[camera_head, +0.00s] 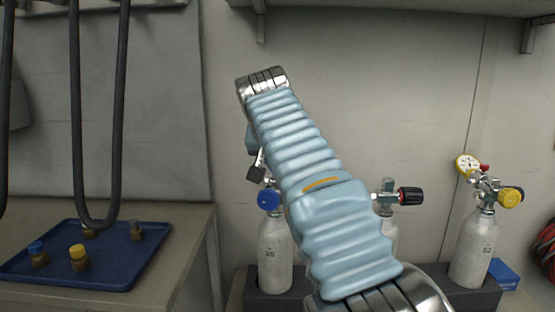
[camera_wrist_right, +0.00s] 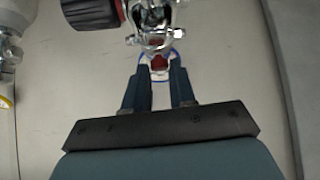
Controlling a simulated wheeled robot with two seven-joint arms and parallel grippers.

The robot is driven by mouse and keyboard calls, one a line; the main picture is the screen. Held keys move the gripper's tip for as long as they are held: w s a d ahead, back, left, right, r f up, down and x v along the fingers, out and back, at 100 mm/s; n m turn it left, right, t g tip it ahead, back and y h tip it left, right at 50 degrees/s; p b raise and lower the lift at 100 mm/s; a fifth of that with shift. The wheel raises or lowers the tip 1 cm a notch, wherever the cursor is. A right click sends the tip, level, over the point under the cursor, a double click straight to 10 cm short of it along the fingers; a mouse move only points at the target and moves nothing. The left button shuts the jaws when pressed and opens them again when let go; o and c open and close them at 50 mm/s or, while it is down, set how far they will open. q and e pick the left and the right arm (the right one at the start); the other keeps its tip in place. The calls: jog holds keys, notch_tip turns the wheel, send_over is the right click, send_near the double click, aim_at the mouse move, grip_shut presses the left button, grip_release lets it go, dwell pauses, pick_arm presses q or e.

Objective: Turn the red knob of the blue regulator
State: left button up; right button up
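The blue regulator (camera_head: 269,200) shows in the head view on the left cylinder, partly behind my right arm. Its red knob is hidden there. In the right wrist view, a small red knob (camera_wrist_right: 159,62) sits inside a blue ring, below a metal valve body. My right gripper (camera_wrist_right: 160,74) points at it, with one fingertip on each side and pale gaps beside the red part. I cannot tell whether the fingertips touch the ring. My left gripper is not in view.
A middle cylinder valve has a black-and-red handwheel (camera_head: 410,196). The right cylinder (camera_head: 474,248) carries a yellow regulator (camera_head: 509,197) and a gauge (camera_head: 467,164). A blue tray (camera_head: 60,279) with several fittings lies left, under hanging black hoses (camera_head: 119,110). A shelf (camera_head: 400,8) is overhead.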

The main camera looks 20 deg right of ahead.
grip_shut()
jog(key=shift+d+n+y, duration=0.1)
jog(key=shift+n+y, duration=0.2)
jog(key=n+y, duration=0.2)
jog(key=n, duration=0.1)
jog(key=shift+s+d+t+b, duration=0.1)
jog(key=shift+d+t+b, duration=0.25)
jog(key=shift+t, duration=0.05)
jog(key=shift+d+n+y+p, duration=0.15)
jog(key=shift+n+y+p, duration=0.05)
jog(key=shift+n+y, duration=0.75)
jog(key=shift+d+n+y+p, duration=0.15)
jog(key=shift+n+y, duration=0.6)
jog(key=shift+n, duration=0.3)
jog(key=shift+o, duration=2.4)
grip_release()
